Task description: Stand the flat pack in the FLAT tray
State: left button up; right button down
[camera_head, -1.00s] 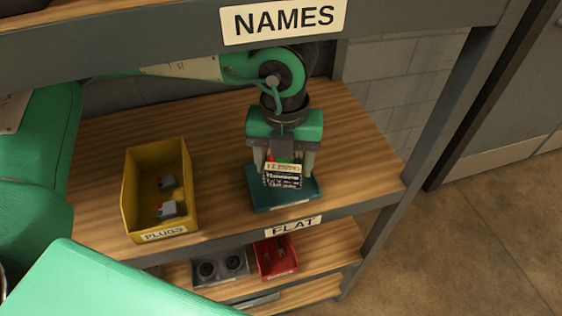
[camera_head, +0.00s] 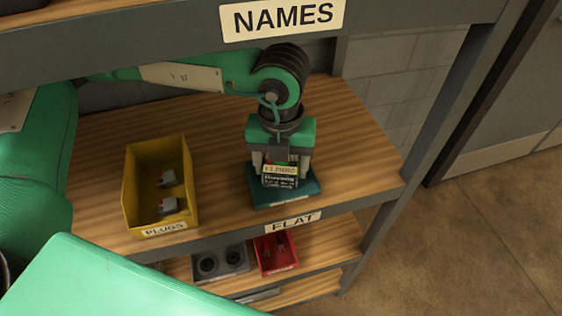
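The flat pack, a small dark block with a pale yellow label (camera_head: 281,177), is upright between the fingers of my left gripper (camera_head: 280,168). The gripper points down and appears shut on the pack. The pack is over the teal FLAT tray (camera_head: 300,193), behind the FLAT label (camera_head: 293,221) on the shelf edge. The pack's lower end overlaps the tray in the picture; I cannot tell whether it touches the tray floor. My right gripper is not in view.
A yellow PLUGS bin (camera_head: 160,190) with grey plugs stands to the left on the same shelf. A grey holder (camera_head: 222,262) and a red tray (camera_head: 277,254) are on the shelf below. The NAMES board (camera_head: 283,19) crosses above. Bare shelf lies between bin and tray.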

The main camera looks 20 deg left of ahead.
aim_at(281, 164)
pick_arm(q)
jog(key=o, duration=0.4)
jog(key=shift+c, duration=0.2)
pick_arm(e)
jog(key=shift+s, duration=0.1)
pick_arm(q)
jog(key=shift+r, duration=0.7)
notch_tip(281, 164, up, 6)
jog(key=shift+r, duration=0.2)
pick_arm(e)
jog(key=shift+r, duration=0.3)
